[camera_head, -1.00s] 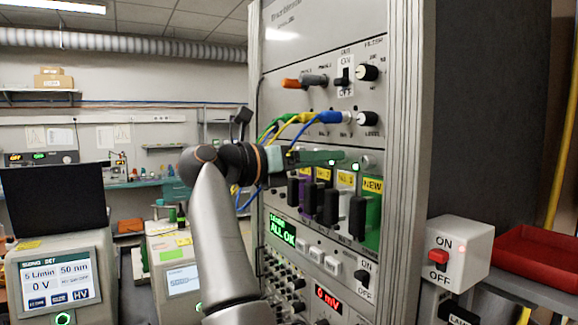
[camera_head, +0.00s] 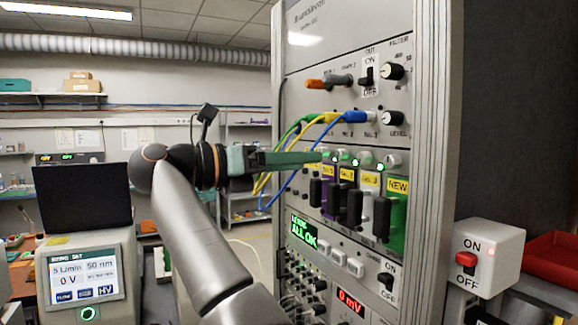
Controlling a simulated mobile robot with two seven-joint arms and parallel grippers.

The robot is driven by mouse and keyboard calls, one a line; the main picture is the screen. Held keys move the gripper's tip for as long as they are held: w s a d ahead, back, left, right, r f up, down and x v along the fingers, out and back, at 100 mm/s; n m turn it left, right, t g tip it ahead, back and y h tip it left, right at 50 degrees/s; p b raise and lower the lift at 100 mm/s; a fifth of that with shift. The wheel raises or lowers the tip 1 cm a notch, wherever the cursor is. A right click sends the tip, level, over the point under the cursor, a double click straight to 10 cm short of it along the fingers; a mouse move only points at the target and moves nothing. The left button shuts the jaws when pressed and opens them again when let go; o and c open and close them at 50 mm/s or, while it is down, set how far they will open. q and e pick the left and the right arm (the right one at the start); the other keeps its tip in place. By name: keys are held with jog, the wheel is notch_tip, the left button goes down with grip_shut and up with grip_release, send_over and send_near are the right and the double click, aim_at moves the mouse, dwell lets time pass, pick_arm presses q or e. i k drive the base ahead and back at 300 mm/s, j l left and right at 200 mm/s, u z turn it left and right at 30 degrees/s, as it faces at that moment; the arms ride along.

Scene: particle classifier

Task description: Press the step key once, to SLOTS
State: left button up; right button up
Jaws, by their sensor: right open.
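The rack's green display (camera_head: 304,231) reads "ALL OK" in its large line; its small top line is too blurred to read. A row of pale square keys (camera_head: 337,248) sits right of and below it; I cannot tell by label which is the step key. My right gripper (camera_head: 318,158) is open, seen side-on with its green fingers overlapping. It points right at the rack, above the keys, level with the green-lit tops of the modules (camera_head: 340,157). It holds nothing. My left gripper is not in view.
Blue, yellow and green cables (camera_head: 300,135) hang from the rack close to the gripper. Black-handled modules (camera_head: 353,207) stick out above the keys. A red "0 mV" display (camera_head: 351,303) and an ON/OFF switch (camera_head: 388,283) are below. A red-switch box (camera_head: 488,257) stands right.

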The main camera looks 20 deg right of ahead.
aim_at(323, 247)
jog(key=k+j, duration=0.3)
jog(key=k, duration=0.15)
jog(key=k+j, duration=0.25)
jog(key=k, duration=0.25)
